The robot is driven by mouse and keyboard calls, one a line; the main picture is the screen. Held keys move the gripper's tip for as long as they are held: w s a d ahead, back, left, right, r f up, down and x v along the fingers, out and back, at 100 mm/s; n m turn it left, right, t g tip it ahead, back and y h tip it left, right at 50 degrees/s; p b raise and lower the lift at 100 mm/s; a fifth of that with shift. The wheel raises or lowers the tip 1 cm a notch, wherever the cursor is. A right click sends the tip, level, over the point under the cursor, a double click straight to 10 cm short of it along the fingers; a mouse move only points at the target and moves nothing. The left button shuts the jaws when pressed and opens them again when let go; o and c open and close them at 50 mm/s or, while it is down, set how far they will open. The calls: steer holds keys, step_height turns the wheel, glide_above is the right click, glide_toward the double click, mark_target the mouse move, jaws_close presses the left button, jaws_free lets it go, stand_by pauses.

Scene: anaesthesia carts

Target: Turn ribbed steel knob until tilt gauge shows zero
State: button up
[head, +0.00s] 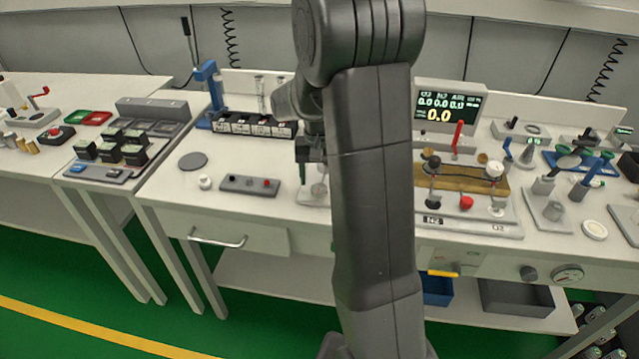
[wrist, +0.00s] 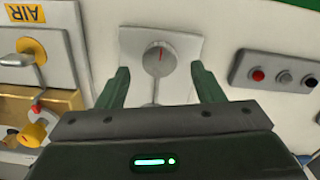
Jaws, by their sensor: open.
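My gripper (head: 311,160) is open above a small white plate (head: 308,199) on the bench, left of my arm. In the wrist view, its two green fingers (wrist: 160,72) are apart, one on each side of a round grey disc (wrist: 160,58) with a red mark near its top. A thin stem shows below the disc. The disc also shows under the gripper in the head view (head: 318,189). The fingers do not appear to touch it. I cannot tell whether this disc is the tilt gauge or the knob's top; ribbing is too small to make out.
A control strip with buttons (head: 249,185) lies left of the plate. My arm hides the bench's middle. To the right are a display (head: 447,104) and a board with levers (head: 465,219).

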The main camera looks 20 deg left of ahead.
mark_target(319, 191)
steer(key=shift+f, duration=1.45)
steer(key=shift+c, duration=0.4)
steer(key=c, duration=0.9)
steer(key=shift+n, duration=0.3)
steer(key=n, duration=0.3)
steer(key=shift+n, duration=0.3)
steer(key=n, duration=0.3)
steer(key=shift+n, duration=0.3)
steer(key=n, duration=0.6)
steer(key=shift+n, duration=0.4)
